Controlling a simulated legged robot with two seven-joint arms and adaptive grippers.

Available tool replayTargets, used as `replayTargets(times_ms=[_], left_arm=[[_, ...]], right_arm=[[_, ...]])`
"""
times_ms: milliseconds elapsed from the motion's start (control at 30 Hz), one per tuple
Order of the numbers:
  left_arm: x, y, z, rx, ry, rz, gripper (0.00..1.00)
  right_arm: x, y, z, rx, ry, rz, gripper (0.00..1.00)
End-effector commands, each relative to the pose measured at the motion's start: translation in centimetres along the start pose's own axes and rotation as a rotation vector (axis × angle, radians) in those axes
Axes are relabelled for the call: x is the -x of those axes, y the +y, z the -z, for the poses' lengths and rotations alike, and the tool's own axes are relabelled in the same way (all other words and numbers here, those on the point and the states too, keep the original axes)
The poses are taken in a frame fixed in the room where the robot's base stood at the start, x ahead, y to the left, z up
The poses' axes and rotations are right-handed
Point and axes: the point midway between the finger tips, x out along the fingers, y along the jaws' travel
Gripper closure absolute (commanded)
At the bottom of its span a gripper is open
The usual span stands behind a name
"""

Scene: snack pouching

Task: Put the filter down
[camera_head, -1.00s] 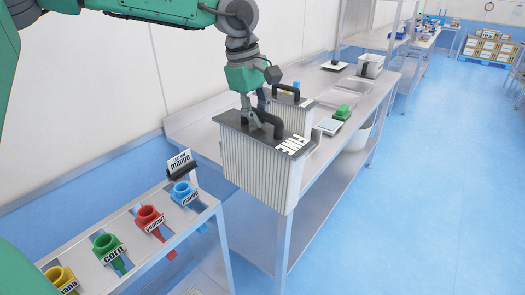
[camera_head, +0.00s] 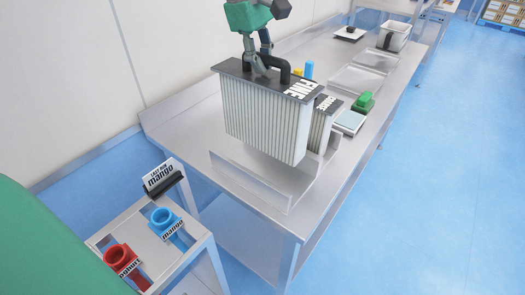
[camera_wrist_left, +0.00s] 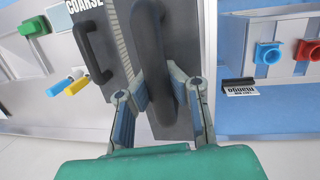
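A pleated pale filter (camera_head: 262,122) with a dark top plate and a white label, apparently "FINE", hangs upright over the near part of the steel table. My left gripper (camera_head: 257,70) is shut on its black handle; in the left wrist view the fingers (camera_wrist_left: 160,98) lie either side of the handle (camera_wrist_left: 150,45). Below it is a low metal holder (camera_head: 250,182) with a raised front lip. The filter's bottom is close above or inside this holder; I cannot tell if it touches. A second filter (camera_head: 323,120), marked "COARSE" (camera_wrist_left: 88,48), stands just behind. My right gripper is not in view.
A green item (camera_head: 363,102), a pale scale-like block (camera_head: 349,122) and blue and yellow pieces (camera_head: 308,69) are on the table beyond. A side rack at lower left holds blue (camera_head: 165,219) and red (camera_head: 118,257) funnels and a mango sign (camera_head: 161,177). The table's near end is bare.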

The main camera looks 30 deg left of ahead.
Motion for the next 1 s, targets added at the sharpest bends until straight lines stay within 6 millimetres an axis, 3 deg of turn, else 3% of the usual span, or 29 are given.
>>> replayTargets(times_ms=[300, 700, 1000], left_arm=[[-5.3, -0.6, 1.6, 0.002, -0.005, 0.005, 1.0], [-9.4, -1.2, 2.6, 0.002, -0.008, 0.004, 1.0], [-9.8, -1.2, 2.2, 0.001, -0.005, 0.002, 1.0]], right_arm=[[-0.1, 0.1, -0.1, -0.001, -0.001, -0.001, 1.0], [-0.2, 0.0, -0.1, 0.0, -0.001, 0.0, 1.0], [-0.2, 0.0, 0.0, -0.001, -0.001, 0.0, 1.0]])
